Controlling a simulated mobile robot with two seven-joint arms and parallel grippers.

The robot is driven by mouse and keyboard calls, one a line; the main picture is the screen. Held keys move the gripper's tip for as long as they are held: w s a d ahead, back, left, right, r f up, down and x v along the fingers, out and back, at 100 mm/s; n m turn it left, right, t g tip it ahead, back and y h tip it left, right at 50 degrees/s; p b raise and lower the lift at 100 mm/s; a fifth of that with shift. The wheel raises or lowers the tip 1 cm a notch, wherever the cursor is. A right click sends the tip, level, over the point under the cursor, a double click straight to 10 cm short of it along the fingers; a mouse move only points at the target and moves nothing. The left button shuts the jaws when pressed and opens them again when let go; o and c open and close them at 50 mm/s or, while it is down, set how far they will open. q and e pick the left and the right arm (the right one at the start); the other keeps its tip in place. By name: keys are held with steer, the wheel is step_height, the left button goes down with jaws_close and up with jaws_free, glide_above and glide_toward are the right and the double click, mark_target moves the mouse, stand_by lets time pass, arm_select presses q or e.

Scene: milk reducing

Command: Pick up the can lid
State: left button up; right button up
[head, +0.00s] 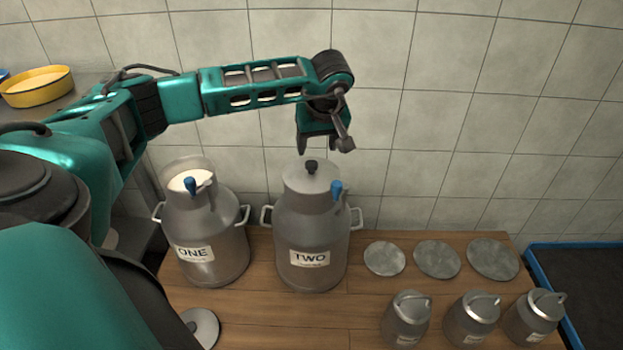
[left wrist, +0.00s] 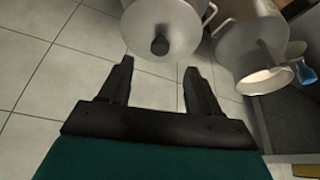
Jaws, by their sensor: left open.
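A milk can marked TWO (head: 301,235) stands upright on the wooden table. Its grey lid (head: 311,180) with a dark knob (head: 311,166) sits on its top. My left gripper (head: 324,143) is above and behind this lid, open and empty, with its fingers pointing down. In the left wrist view the lid (left wrist: 185,22) and its knob (left wrist: 159,45) lie just beyond the two open fingertips (left wrist: 158,67). The knob does not appear to be touched. A milk can marked ONE (head: 215,245) stands to the left, open, with white milk showing. My right gripper is not in view.
A round disc with a knob (head: 203,326) lies at the table's front left. Several flat grey discs (head: 437,259) and small lidded cans (head: 470,322) occupy the right side. The tiled wall (head: 440,120) is close behind. A yellow bowl (head: 38,92) stands far left.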

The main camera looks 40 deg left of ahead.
mark_target(312, 165)
arm_select(q)
steer(key=b+x, duration=0.1)
steer(key=x, duration=0.3)
steer(key=shift+f, duration=0.1)
steer(key=shift+b+x, duration=0.95)
steer(key=shift+x, duration=1.75)
steer(key=shift+a, duration=0.15)
jaws_close()
